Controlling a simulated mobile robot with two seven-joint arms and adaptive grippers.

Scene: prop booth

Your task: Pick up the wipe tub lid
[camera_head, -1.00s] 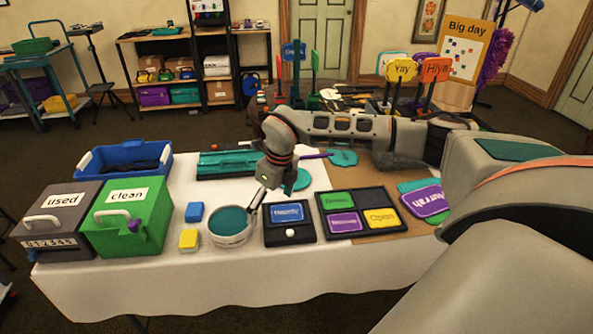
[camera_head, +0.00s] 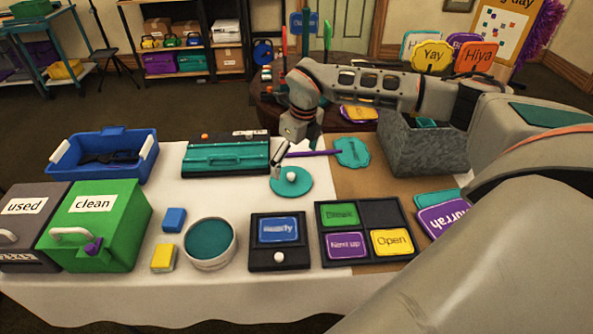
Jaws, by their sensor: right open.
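The wipe tub lid is a round teal disc (camera_head: 298,189) with a white knob on top, lying flat on the white cloth behind the small dark stand. The wipe tub (camera_head: 230,255) is a round white tub with teal contents, in front and to the left of the lid. My right gripper (camera_head: 277,173) is open, pointing down at the left part of the lid, close to the knob. I cannot tell whether the fingers touch the lid. My left gripper is out of view.
A teal case (camera_head: 225,158) stands behind left of the lid. A teal paddle sign (camera_head: 352,152) with a purple handle lies behind right. The dark stand (camera_head: 280,258) and sign tray (camera_head: 382,213) are in front. A grey bin (camera_head: 400,150) stands at right.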

